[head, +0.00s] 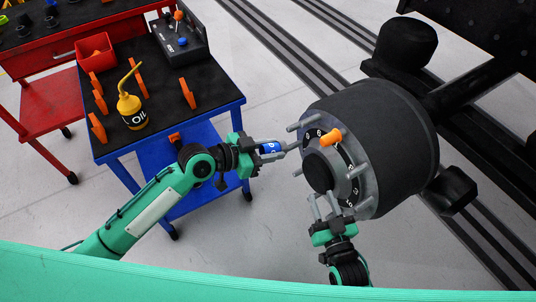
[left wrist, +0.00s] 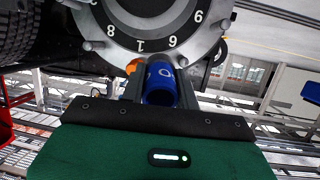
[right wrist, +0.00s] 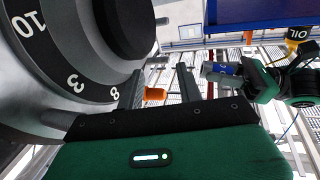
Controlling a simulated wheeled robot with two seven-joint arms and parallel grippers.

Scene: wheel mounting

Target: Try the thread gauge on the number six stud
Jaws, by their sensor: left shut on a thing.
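The blue thread gauge (head: 271,147) is held between the fingers of my left gripper (head: 278,147), left of the wheel hub (head: 375,140). In the left wrist view the gauge (left wrist: 160,84) is a blue tube with a pale mark, its far end close to a stud (left wrist: 181,60). I cannot tell whether it touches that stud. The hub face carries a ring of numbers and several grey studs; which number belongs to that stud is unclear. My right gripper (head: 321,207) is open and empty at the hub's lower front. An orange piece (head: 331,137) sits on the hub face.
A blue-framed cart (head: 215,103) with a black top holds a yellow oil can (head: 131,108), orange pieces, a red bin (head: 95,49) and a dark tray (head: 181,42). A red cart stands beyond it. Bare floor lies between cart and hub.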

